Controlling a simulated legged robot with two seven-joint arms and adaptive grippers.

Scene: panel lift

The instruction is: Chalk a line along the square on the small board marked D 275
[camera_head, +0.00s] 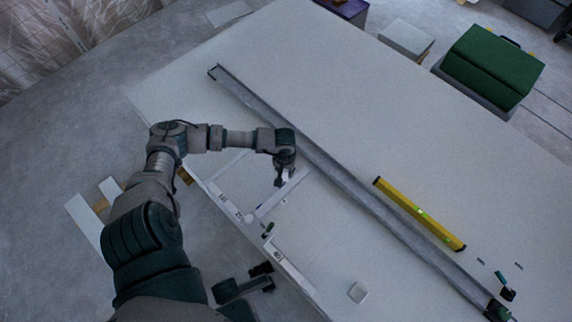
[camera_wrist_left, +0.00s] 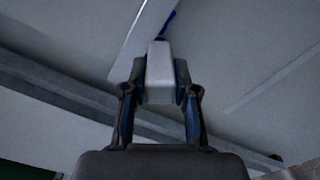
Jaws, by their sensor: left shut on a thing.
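My left gripper (camera_head: 283,178) is over the near left part of the big white panel. In the left wrist view its fingers (camera_wrist_left: 159,95) are shut on a pale grey block (camera_wrist_left: 159,70), seemingly the chalk. A dark blue bit (camera_wrist_left: 169,22) shows just beyond the block; I cannot tell if it is part of it. A narrow white strip (camera_head: 268,207), seemingly the square, lies below the gripper and also shows in the left wrist view (camera_wrist_left: 142,32). Small pale boards (camera_head: 225,202) with tiny dark marks lie along the panel's edge; the marks are too small to read.
The white panel (camera_head: 400,130) fills the middle. A long grey rail (camera_head: 330,165) crosses it diagonally, past my gripper. A yellow level (camera_head: 420,213) lies beyond the rail. A green case (camera_head: 493,60) stands beyond the panel.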

